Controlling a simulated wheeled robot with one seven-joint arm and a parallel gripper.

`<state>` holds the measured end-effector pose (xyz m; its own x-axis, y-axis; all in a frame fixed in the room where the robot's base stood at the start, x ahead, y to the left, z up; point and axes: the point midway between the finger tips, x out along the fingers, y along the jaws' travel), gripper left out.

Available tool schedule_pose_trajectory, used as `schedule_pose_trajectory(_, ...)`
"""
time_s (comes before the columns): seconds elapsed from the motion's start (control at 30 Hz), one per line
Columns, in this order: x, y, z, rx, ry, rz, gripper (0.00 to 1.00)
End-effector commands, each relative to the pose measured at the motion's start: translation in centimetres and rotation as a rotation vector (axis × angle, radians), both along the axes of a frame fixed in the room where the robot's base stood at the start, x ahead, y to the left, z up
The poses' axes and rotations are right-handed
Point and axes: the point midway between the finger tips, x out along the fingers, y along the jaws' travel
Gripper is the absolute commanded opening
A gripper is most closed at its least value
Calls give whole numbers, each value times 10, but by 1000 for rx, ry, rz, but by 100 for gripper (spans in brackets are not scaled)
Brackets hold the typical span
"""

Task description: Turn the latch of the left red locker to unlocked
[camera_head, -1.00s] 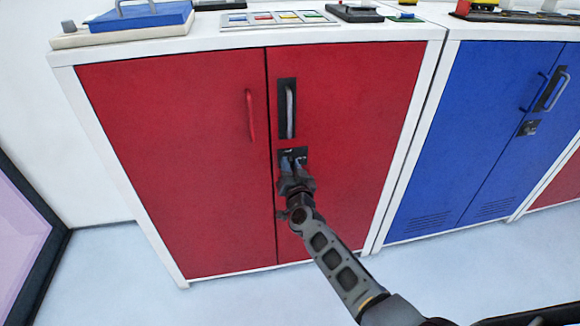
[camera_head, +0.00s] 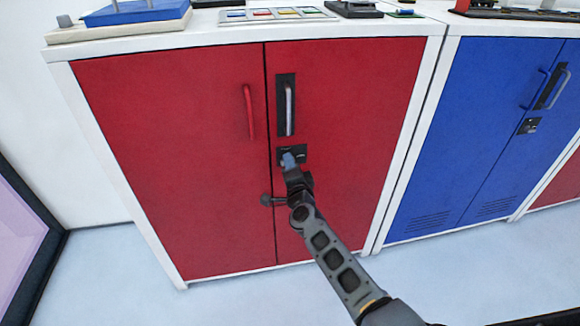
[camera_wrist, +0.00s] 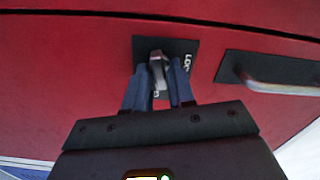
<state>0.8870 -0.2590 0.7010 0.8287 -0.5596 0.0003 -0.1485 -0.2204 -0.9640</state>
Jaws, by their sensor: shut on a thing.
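The left red locker (camera_head: 180,170) has two red doors in a white frame. Its latch plate (camera_head: 299,152) is a small black square on the right door, below a black-backed handle (camera_head: 290,105). In the wrist view the silver latch knob (camera_wrist: 157,66) sits on the black plate, with part of a white label beside it. My gripper (camera_wrist: 159,88) has its two blue fingertips on either side of the knob, shut on it. In the head view my gripper (camera_head: 289,163) covers the knob, so its turn is hard to read there.
A blue locker (camera_head: 450,140) with its own handle and latch stands at the right. Trays and tools lie on the white top (camera_head: 220,38). A red bar handle (camera_head: 249,112) sticks out of the left door. The floor in front is clear.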

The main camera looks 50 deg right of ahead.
Motion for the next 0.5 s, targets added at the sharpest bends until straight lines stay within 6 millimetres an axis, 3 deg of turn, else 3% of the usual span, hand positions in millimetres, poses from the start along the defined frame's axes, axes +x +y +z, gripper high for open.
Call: schedule_pose_trajectory(0.5,-1,0,-2,216,-145,0,0)
